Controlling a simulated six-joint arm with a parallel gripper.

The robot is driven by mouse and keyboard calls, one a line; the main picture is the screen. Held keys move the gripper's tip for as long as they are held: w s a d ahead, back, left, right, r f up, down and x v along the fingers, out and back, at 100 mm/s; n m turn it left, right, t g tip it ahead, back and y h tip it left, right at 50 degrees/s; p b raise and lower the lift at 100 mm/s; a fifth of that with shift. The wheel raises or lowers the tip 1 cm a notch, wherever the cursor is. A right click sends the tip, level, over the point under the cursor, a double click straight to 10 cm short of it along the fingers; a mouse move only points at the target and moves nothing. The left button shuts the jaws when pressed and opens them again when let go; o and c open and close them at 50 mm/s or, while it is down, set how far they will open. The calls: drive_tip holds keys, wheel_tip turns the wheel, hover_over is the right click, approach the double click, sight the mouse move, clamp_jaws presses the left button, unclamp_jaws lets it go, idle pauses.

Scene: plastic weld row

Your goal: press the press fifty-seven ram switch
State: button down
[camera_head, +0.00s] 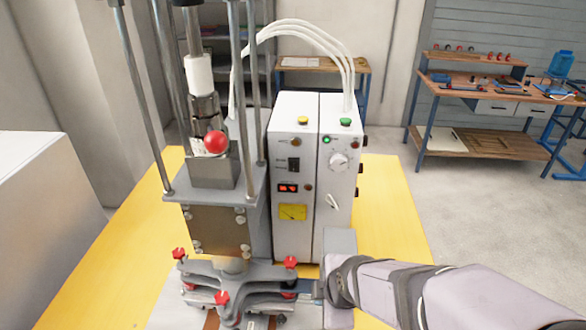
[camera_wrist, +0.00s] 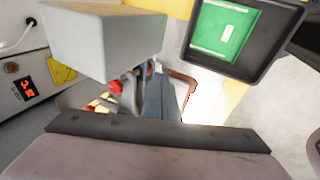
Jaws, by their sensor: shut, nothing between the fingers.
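The plastic welding press (camera_head: 215,225) stands on the yellow mat, with a red ball knob (camera_head: 216,142) on its ram column. Its white control box (camera_head: 297,225) stands to its right, with a yellow button (camera_head: 303,120) and a green button (camera_head: 345,122) on top. The front carries a black rocker switch (camera_head: 294,165), a dial (camera_head: 338,161) and a silver toggle (camera_head: 333,202). I cannot read which one is the ram switch. My gripper (camera_head: 310,288) is low, beside the press base and below the control box front. It is shut and empty; its fingertips are partly hidden.
A grey block (camera_head: 340,241) stands close above my wrist; a grey block also looms large in the wrist view (camera_wrist: 100,40). Red clamp knobs (camera_head: 290,262) stick up from the press base. White hoses (camera_head: 300,35) arch over the box. The mat (camera_head: 390,215) right of the box is clear.

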drive_tip(key=w+a+r+n+t+y+b, duration=0.2)
drive_tip(key=w+a+r+t, duration=0.3)
drive_tip(key=w+a, duration=0.45)
wheel_tip(320, 180, up, 8)
drive_tip(key=w+d+m+t+h+b, duration=0.1)
drive_tip(key=m+t+h+b, duration=0.1)
drive_tip(key=t, duration=0.7)
drive_tip(key=shift+r+m+t+h+b, duration=0.2)
drive_tip(key=shift+m+t+h+b, duration=0.25)
drive_tip(key=shift+h, duration=0.55)
drive_tip(key=shift+w+d, duration=0.1)
drive_tip(key=shift+w, duration=0.05)
drive_tip(key=p, duration=0.5)
approach(294, 163)
drive_tip(key=w, duration=0.2)
drive_tip(key=w+r, duration=0.1)
drive_tip(key=w, duration=0.1)
drive_tip(key=shift+w, duration=1.2)
